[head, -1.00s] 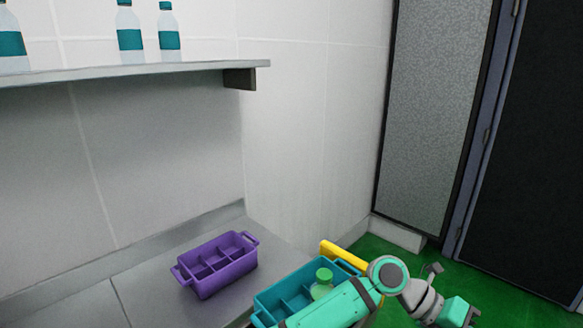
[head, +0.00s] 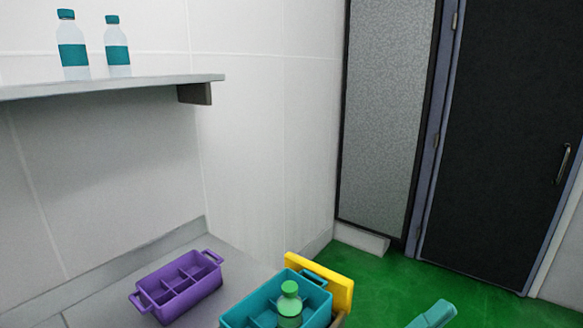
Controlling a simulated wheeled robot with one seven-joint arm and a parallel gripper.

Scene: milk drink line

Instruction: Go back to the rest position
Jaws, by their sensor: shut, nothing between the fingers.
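My gripper is out of view. Only a teal piece of my own arm shows at the bottom edge, right of centre, over the green floor. A teal crate (head: 233,313) with compartments stands at the bottom centre. A green-capped bottle (head: 289,304) stands in it, and the crate's lower part is cut off by the frame. A purple crate (head: 190,283) with compartments and two handles sits on the grey counter to the left; its compartments look empty.
A yellow board-like object (head: 325,281) stands behind the teal crate. Two bottles (head: 72,50) with teal labels stand on the wall shelf (head: 130,88) at upper left. Green floor (head: 385,285) lies open on the right, before a dark door (head: 500,150).

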